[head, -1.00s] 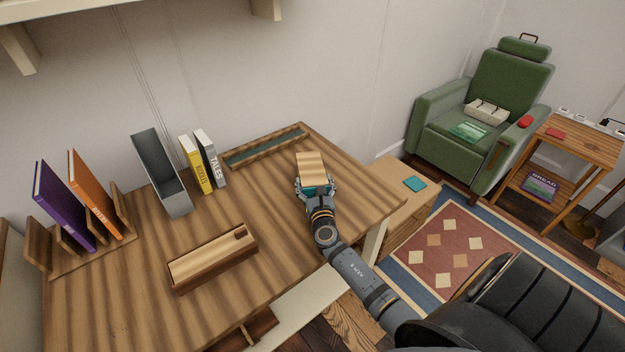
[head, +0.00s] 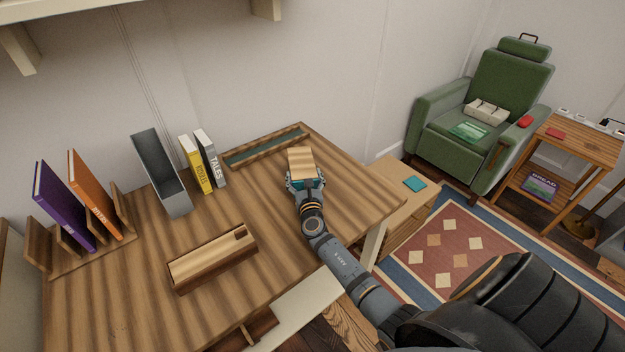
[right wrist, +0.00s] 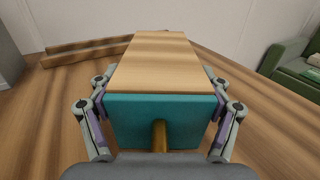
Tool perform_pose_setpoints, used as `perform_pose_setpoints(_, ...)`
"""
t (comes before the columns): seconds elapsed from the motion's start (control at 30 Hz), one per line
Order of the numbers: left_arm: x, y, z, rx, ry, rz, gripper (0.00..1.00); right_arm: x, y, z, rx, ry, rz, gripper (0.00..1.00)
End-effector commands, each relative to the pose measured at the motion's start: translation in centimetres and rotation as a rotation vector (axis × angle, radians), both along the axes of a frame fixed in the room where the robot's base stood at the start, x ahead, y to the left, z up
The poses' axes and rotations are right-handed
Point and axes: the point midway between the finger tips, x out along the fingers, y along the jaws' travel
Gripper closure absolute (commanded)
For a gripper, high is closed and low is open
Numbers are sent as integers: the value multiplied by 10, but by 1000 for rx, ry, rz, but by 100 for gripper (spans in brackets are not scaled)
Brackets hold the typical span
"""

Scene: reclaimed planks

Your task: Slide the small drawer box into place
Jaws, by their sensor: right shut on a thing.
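The small drawer box (head: 301,159) has a pale wood top. In the right wrist view its teal end (right wrist: 150,120) with a brass-coloured knob (right wrist: 159,135) faces me. My right gripper (head: 305,182) is shut on the box, with one finger on each side of it. The box is at the back right of the desk, level or nearly so; I cannot tell whether it touches the desktop. My left gripper is not in view.
A shallow wooden tray with a green lining (head: 265,147) lies at the desk's back edge, left of the box. A long wooden case (head: 213,258), grey file holder (head: 162,172) and upright books (head: 195,165) stand further left. The desktop (head: 262,205) between is clear.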

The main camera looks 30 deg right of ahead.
Motion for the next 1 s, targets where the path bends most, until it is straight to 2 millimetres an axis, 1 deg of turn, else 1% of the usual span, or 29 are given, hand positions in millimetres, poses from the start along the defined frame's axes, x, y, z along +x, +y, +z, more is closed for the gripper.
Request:
perform_pose_setpoints(0.1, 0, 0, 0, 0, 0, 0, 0, 10, 3, 1, 0, -1, 1, 65)
perform_pose_setpoints(0.8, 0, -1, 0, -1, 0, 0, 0, 65, 18, 0, 0, 1, 0, 65)
perform_pose_setpoints(1.0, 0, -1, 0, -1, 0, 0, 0, 71, 20, 0, 0, 0, 1, 65)
